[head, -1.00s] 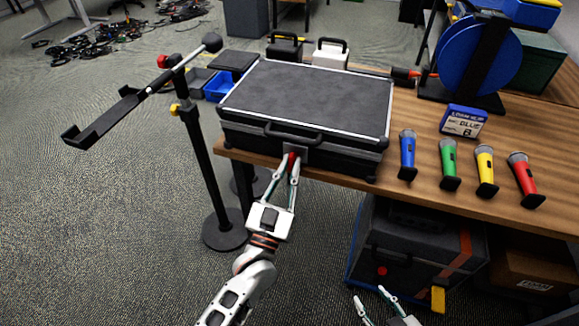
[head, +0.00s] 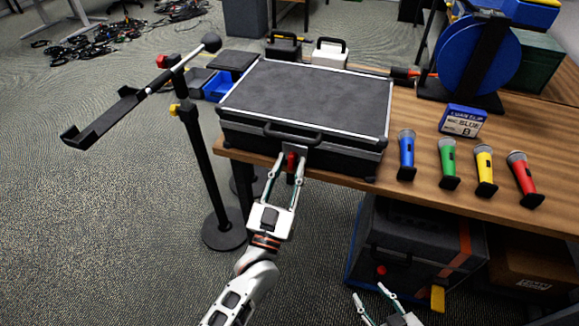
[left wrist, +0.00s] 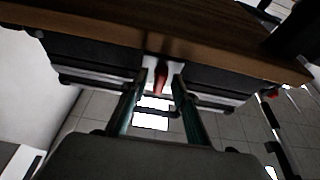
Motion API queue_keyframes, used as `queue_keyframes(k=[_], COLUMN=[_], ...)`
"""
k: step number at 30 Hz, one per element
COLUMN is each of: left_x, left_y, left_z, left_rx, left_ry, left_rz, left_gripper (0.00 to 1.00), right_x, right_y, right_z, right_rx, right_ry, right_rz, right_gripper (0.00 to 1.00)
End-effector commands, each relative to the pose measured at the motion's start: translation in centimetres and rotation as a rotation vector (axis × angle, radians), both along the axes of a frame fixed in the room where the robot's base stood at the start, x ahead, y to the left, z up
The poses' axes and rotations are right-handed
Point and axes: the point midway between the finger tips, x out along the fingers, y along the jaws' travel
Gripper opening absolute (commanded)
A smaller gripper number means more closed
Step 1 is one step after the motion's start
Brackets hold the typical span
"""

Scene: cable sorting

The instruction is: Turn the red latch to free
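The red latch (head: 291,161) is on a light metal plate on the front of the closed black case (head: 340,150). In the left wrist view the latch (left wrist: 161,78) stands roughly upright in the picture. My left gripper (head: 287,163) is open, one finger on each side of the latch, with gaps showing between fingers and latch. The fingers also show in the left wrist view (left wrist: 158,86). My right gripper (head: 370,291) is open and empty at the bottom of the head view, low in front of the table.
The case lies on the wooden table (head: 402,205), near its front edge. Blue, green, yellow and red microphones (head: 407,155) stand to its right. A black stand (head: 200,150) with a long arm is on the left. A dark box (head: 420,245) is under the table.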

Motion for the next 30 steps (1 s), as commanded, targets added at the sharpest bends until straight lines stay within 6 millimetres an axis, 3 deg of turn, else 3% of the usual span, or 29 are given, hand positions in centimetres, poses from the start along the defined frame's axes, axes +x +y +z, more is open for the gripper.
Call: queue_keyframes(k=[7, 21, 30], left_x=[-1.0, -8.8, -10.6], left_y=[0.3, 2.8, 3.4], left_z=[-0.5, -3.8, -4.6], left_rx=[0.003, 0.001, 0.000], left_ry=[0.001, 0.002, 0.000], left_rz=[0.000, -0.001, 0.000], left_gripper=[0.28, 0.28, 0.28], right_x=[-0.4, -0.4, -0.4], right_y=[0.0, 0.0, 0.0], right_z=[-0.4, -0.4, -0.3], right_rx=[-0.002, -0.001, -0.001], right_ry=[0.010, 0.009, 0.009], right_rz=[0.001, 0.000, 0.000], right_gripper=[0.40, 0.40, 0.40])
